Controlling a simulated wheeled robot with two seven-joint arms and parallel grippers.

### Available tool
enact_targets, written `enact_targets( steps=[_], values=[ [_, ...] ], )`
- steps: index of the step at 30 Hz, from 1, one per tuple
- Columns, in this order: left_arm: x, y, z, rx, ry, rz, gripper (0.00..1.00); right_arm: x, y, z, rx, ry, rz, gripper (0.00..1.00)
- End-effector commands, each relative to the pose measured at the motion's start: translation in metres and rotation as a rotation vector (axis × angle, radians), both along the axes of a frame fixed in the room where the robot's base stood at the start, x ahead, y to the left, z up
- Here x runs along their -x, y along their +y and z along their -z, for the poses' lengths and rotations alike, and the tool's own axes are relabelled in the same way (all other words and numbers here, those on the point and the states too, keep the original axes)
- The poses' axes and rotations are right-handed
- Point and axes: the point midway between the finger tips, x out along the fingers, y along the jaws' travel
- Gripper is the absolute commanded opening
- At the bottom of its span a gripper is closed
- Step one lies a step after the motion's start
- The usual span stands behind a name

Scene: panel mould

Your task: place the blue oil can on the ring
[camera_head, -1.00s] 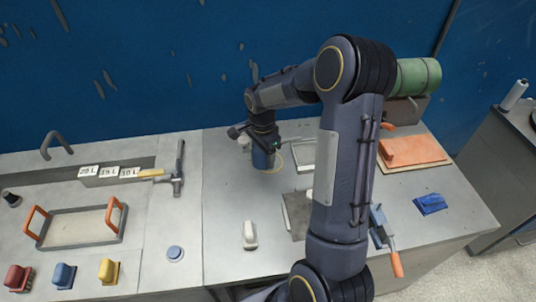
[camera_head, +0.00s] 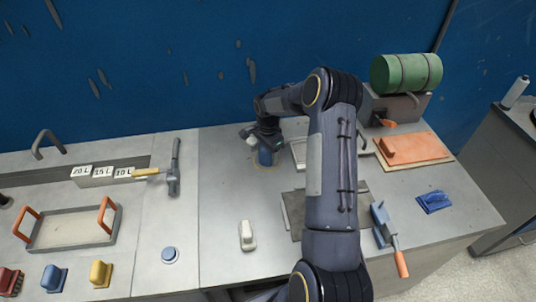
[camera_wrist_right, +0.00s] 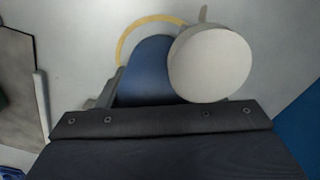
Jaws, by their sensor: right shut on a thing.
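The blue oil can (camera_head: 265,156) stands at the back middle of the bench with my right gripper (camera_head: 263,140) at its upper part. In the right wrist view the blue can (camera_wrist_right: 146,65) sits between the jaws, with a round white cap (camera_wrist_right: 210,63) beside it. The yellow ring (camera_wrist_right: 138,35) shows as an arc on the bench around the can's far side. In the head view the ring (camera_head: 256,167) peeks out around the can's foot. Whether the can touches the bench is hard to tell. My left gripper is not seen.

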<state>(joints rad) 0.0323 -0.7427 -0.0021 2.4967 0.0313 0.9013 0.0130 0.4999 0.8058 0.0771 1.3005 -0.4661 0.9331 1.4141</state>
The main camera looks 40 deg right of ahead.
Motion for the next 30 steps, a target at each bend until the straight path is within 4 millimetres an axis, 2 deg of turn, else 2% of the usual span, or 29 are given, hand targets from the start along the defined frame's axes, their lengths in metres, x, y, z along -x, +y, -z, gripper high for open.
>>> enact_targets(
  steps=[10,11,15,25,30],
  values=[
    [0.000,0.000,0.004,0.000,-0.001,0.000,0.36,-0.001,0.000,0.003,0.000,-0.002,-0.001,0.29],
    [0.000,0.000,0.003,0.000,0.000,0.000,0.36,0.000,0.000,0.002,0.000,-0.001,-0.001,0.65],
    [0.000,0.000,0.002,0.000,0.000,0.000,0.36,0.000,0.000,0.001,0.000,-0.001,-0.001,0.83],
    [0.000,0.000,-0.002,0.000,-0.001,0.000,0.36,0.000,0.000,-0.003,0.000,-0.001,0.000,0.83],
    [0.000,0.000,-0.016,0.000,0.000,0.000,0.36,-0.001,0.000,-0.028,0.001,-0.003,-0.001,0.83]
  ],
)
